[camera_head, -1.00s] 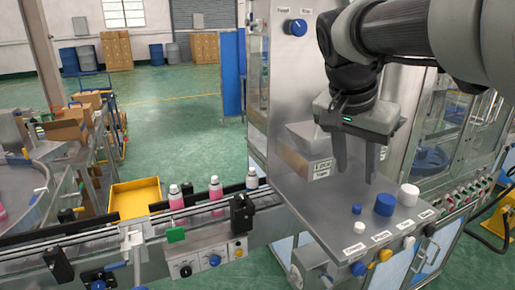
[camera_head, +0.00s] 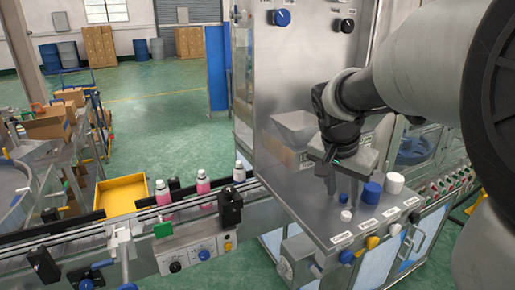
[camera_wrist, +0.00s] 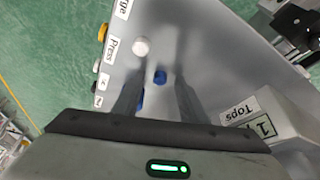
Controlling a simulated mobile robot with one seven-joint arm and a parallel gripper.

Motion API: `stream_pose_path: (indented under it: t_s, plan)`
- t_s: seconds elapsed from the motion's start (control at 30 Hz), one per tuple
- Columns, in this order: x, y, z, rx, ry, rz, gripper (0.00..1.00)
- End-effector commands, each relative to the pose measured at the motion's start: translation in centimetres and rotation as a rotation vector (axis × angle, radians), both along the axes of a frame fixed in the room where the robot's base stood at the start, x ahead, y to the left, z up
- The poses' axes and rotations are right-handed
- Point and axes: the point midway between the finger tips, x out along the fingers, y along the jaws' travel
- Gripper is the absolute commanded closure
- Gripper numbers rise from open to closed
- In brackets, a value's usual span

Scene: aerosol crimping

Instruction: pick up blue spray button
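The blue spray button (camera_head: 343,198) is a small blue piece on the steel worktop. It also shows in the wrist view (camera_wrist: 160,77), in the gap between the two fingers. My gripper (camera_head: 332,181) is open and points down above the worktop, close to the button. In the head view the fingers overlap, so their exact height over the button is hard to tell. No contact with the button is visible. A larger blue cap (camera_head: 372,192) stands to the button's right and is partly hidden behind a finger in the wrist view.
A small white piece (camera_head: 346,215) stands in front of the button, and a larger white cap (camera_head: 394,183) stands at the right. A steel hopper (camera_head: 297,127) is behind on the left. Labels and knobs line the worktop's front edge. Pink bottles (camera_head: 203,187) stand on the conveyor at left.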

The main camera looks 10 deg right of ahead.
Motion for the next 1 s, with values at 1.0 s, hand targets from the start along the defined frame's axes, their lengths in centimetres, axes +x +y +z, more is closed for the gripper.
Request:
stream_pose_path:
  t_s: [1.0]
  plan:
    - [0.1, 0.0, 3.3, 0.001, -0.005, 0.000, 1.00]
